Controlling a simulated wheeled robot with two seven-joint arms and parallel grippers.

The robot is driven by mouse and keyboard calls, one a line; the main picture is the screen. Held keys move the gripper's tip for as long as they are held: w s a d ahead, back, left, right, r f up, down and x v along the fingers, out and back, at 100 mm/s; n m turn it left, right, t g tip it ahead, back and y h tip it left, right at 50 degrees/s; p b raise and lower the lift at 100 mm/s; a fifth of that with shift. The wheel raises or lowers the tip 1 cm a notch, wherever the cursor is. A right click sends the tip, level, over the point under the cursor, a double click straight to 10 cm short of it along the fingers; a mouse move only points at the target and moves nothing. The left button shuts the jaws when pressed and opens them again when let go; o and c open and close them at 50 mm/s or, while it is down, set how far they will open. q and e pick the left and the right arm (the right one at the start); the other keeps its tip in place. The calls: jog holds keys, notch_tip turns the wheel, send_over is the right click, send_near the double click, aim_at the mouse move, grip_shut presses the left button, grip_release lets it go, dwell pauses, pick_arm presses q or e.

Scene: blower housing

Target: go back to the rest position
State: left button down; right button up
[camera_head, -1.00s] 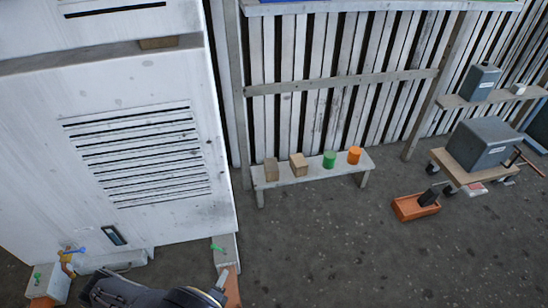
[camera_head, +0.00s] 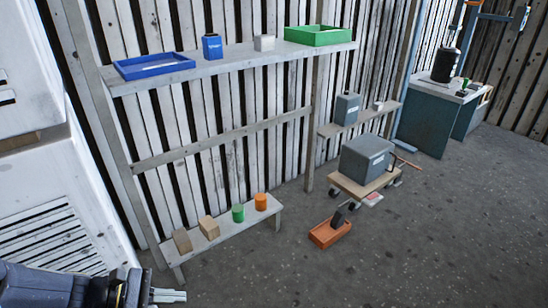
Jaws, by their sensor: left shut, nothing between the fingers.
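My left gripper (camera_head: 168,296) shows at the lower left, on a dark arm coming in from the left edge. Its fingers are together and hold nothing. It is in front of the white louvred housing (camera_head: 50,235), whose slatted panel shows behind the arm. I cannot tell whether the arm touches the housing. My right gripper is not in view.
A low bench (camera_head: 225,233) carries two wooden blocks, a green cylinder (camera_head: 238,212) and an orange cylinder (camera_head: 261,202). A shelf above holds a blue tray (camera_head: 153,65) and a green tray (camera_head: 320,36). An orange box (camera_head: 330,233) and a wheeled cart (camera_head: 360,189) stand right. The floor (camera_head: 420,260) at front right is clear.

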pick_arm(q)
jog(key=s+d+r+m+t+y, duration=0.2)
jog(key=s+d+r+m+y, duration=0.2)
jog(key=s+r+m+y, duration=0.8)
notch_tip(320, 180, up, 32)
jog(key=s+m+h+p, duration=0.1)
jog(key=m+h+p, duration=0.2)
jog(key=p, duration=2.9)
jog(key=shift+m, duration=1.1)
